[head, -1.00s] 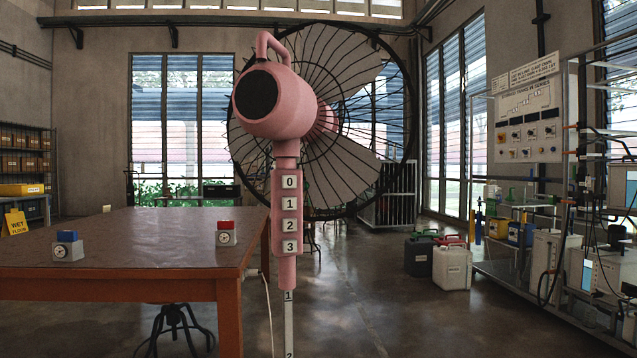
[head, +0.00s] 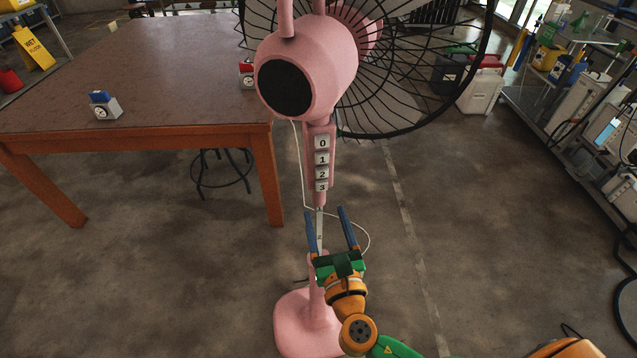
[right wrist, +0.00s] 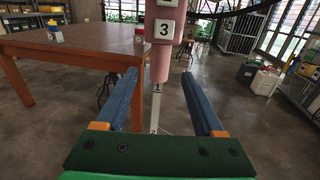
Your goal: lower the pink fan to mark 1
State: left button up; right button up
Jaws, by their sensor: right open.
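The pink fan (head: 310,65) stands upright on its pink base (head: 300,325). Its pink sleeve carries keys 0 to 3 (head: 321,160), and the lower keys also show in the right wrist view (right wrist: 163,28). Below the sleeve is a thin pale pole (right wrist: 155,110) with mark 1 (right wrist: 157,88) just under the sleeve's lower end and mark 2 lower down. My right gripper (head: 326,211) is open, with blue fingers just below the sleeve. The pole shows between the fingers; I cannot tell whether it is fully between them. My left gripper is out of view.
A brown table (head: 150,75) stands left of the fan with two small dial boxes, one blue-topped (head: 105,105). A stool (head: 222,175) is beneath.

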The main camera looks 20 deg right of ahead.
aim_at(320, 199)
jog(key=shift+w+d, duration=0.2)
jog(key=shift+w, duration=1.6)
jog(key=shift+w+d, duration=0.2)
jog(key=shift+w, duration=1.6)
grip_shut()
jog(key=shift+f+b, duration=0.1)
jog(key=shift+b, duration=0.2)
